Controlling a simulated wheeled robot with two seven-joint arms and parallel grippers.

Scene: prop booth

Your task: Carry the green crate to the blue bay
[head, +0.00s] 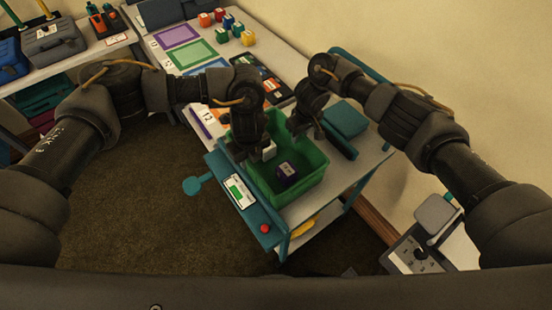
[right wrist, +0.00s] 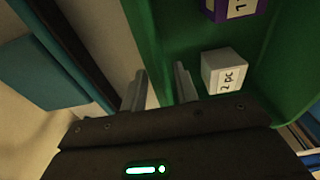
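The green crate (head: 316,172) stands on a teal-edged cart in the middle of the head view. It holds a dark purple block (head: 287,172) and a white block (head: 269,151); the white block also shows in the right wrist view (right wrist: 224,72). My left gripper (head: 240,152) is at the crate's left rim; its fingers are not clear. My right gripper (head: 297,128) is at the far rim. In the right wrist view its fingers (right wrist: 159,85) stand apart, one on each side of the crate wall. A blue-edged mat (head: 206,68), perhaps the blue bay, is partly behind my left arm.
The cart (head: 228,192) has a red button (head: 265,229) and a left-side lever. A teal box (head: 345,119) lies beyond the crate. The long table holds purple (head: 177,36) and green (head: 194,54) mats and several coloured blocks. Open floor (head: 150,215) lies left of the cart.

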